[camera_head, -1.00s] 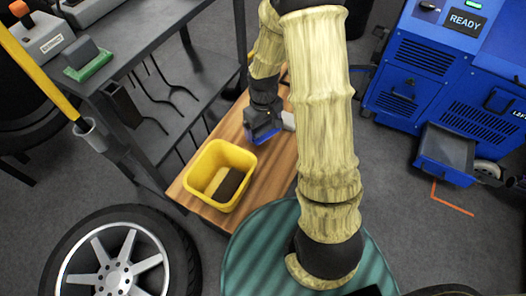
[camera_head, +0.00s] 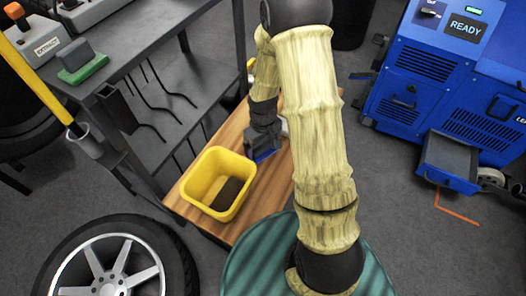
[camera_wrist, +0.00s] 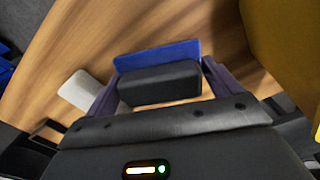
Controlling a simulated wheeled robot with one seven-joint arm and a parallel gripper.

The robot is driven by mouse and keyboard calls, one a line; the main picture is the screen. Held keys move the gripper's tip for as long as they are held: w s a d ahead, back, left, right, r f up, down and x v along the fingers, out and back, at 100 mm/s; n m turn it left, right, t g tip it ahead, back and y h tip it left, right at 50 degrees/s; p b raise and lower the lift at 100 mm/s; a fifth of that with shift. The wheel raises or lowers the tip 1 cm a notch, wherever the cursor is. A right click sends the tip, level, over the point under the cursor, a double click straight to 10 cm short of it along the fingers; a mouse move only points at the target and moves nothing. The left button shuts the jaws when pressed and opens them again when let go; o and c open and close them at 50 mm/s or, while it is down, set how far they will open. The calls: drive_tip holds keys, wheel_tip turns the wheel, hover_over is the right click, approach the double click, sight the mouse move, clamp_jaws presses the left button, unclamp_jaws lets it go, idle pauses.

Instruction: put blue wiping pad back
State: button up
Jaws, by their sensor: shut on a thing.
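The blue wiping pad (camera_wrist: 158,55) with its black grip block (camera_wrist: 160,84) is between the fingers of my gripper (camera_wrist: 158,92) in the wrist view. The gripper is shut on the black block, and the blue sheet shows beyond it. In the head view my gripper (camera_head: 264,150) is over the wooden bench, just right of the yellow bin, with a bit of the blue pad (camera_head: 264,156) below it. I cannot tell whether the pad touches the wood. The yellow bin (camera_head: 207,170) is open, with something dark inside.
The wooden bench top (camera_head: 268,190) has bare wood around the gripper. A pale block (camera_wrist: 77,90) lies left of the gripper in the wrist view. A grey shelf cart (camera_head: 140,60) stands left, a blue machine (camera_head: 440,90) right, and a wheel (camera_head: 110,265) front left.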

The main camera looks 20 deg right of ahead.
sight(263, 152)
drive_tip(key=shift+f+b, duration=0.7)
drive_tip(key=shift+f, duration=1.1)
drive_tip(key=shift+f, duration=0.15)
drive_tip(key=o, duration=0.7)
wheel_tip(263, 152, up, 12)
drive_tip(key=p, duration=0.5)
drive_tip(key=shift+r+p, duration=0.2)
drive_tip(key=shift+p, duration=0.15)
